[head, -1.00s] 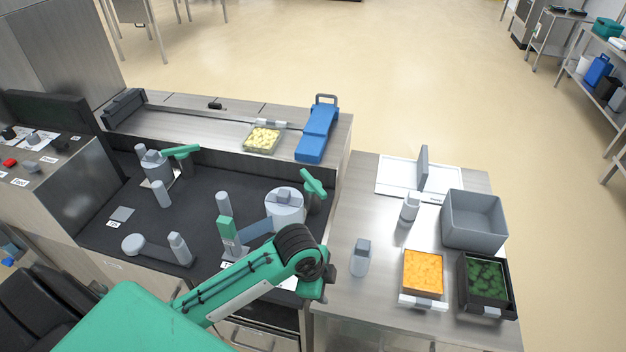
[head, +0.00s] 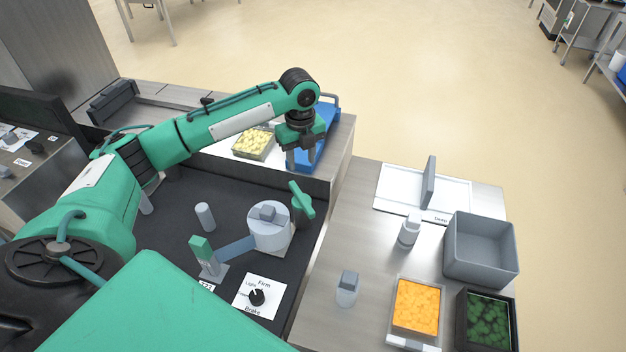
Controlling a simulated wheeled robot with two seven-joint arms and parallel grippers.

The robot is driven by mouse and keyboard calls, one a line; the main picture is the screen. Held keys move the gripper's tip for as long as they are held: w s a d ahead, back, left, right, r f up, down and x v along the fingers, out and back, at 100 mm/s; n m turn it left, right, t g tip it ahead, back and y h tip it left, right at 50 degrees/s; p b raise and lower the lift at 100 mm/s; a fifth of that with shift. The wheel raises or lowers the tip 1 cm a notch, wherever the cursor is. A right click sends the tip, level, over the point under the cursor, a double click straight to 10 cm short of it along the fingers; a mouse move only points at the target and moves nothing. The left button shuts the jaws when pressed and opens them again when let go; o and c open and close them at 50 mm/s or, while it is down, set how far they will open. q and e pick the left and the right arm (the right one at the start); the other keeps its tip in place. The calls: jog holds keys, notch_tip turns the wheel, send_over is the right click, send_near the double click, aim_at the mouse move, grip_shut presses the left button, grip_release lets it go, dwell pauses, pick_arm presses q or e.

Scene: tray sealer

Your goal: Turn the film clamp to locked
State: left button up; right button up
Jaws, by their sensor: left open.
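A green turning handle (head: 301,200) stands beside the pale grey film roll (head: 268,232) on the dark bed of the sealer. A green upright lever (head: 202,250) on a small grey base stands left of the roll, with a grey-blue strip between them. I cannot tell from any readable label which of the two is the film clamp, nor whether it is locked. My left gripper (head: 302,164) is open and empty, pointing down in front of the blue long-handled piece, above and behind the green handle. My right gripper is not in view.
A brake dial (head: 257,297) marked Light and Firm sits below the roll. A tray of yellow pieces (head: 236,151) lies on the back ledge by the blue piece (head: 327,122). The right table holds a grey bin (head: 480,226), an orange-filled tray (head: 394,333) and a dark green-filled tray (head: 462,333).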

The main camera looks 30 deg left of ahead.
pick_arm(q)
jog(key=p, duration=0.1)
send_over(301, 196)
notch_tip(301, 196, down, 5)
jog(key=shift+s+f, duration=0.1)
jog(key=shift+f, duration=0.1)
notch_tip(301, 196, down, 7)
jog(key=shift+r+p, duration=0.1)
jog(key=shift+p, duration=0.5)
jog(key=shift+f, duration=0.5)
jog(key=shift+c, duration=0.4)
jog(key=c, duration=0.7)
grip_shut()
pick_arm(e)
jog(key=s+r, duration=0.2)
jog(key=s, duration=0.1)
